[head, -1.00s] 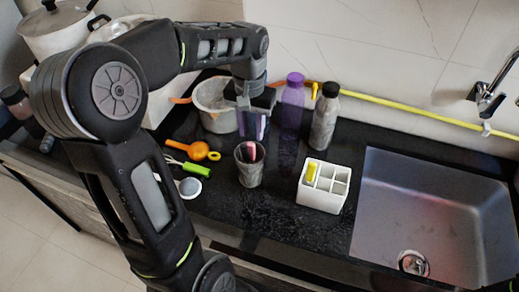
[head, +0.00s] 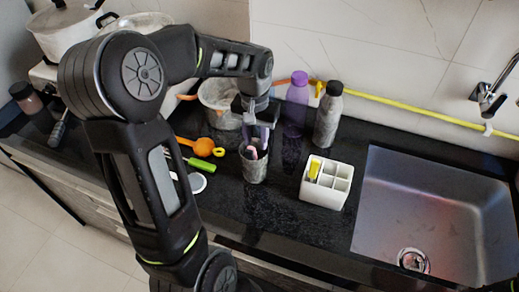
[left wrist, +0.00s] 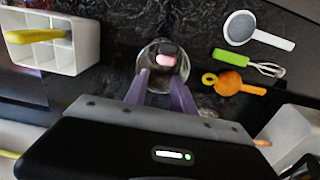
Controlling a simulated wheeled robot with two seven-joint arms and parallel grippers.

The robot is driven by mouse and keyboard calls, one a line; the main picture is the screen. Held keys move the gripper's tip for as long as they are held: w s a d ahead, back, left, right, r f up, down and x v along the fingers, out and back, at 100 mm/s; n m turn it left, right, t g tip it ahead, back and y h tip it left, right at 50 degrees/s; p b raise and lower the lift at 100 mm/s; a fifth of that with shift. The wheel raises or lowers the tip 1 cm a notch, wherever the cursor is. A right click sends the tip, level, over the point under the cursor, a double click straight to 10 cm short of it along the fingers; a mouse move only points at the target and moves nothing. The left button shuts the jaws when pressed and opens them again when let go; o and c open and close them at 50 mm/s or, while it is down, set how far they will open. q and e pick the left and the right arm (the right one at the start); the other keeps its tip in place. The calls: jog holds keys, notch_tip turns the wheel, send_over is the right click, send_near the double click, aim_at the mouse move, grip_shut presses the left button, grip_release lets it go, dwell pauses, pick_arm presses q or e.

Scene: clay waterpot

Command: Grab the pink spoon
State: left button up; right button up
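The pink spoon (head: 252,152) stands in a grey clay cup (head: 254,170) on the dark counter; only its pink and dark top end shows. In the left wrist view, the spoon's end (left wrist: 166,60) sticks up inside the cup's round rim (left wrist: 148,58). My left gripper (head: 256,142) points down over the cup, its fingers at the mouth. In the left wrist view, the two fingers of the gripper (left wrist: 161,88) are apart, with the spoon's end just beyond the gap between them. It is open and holds nothing. My right gripper is not in view.
A white compartment box (head: 327,184) with a yellow item stands right of the cup, before the sink (head: 440,215). A purple bottle (head: 296,105) and grey bottle (head: 328,116) stand behind. Orange (head: 195,144) and green (head: 201,162) utensils lie left.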

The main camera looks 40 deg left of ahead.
aim_at(256, 146)
pick_arm(q)
notch_tip(256, 146, down, 2)
jog(key=shift+d+f, duration=0.1)
jog(key=shift+f, duration=0.1)
jog(key=shift+w+a+f, duration=0.15)
jog(key=shift+a+f, duration=0.05)
jog(key=shift+f, duration=0.25)
jog(key=shift+d+r, duration=0.1)
jog(key=shift+d, duration=0.05)
grip_shut()
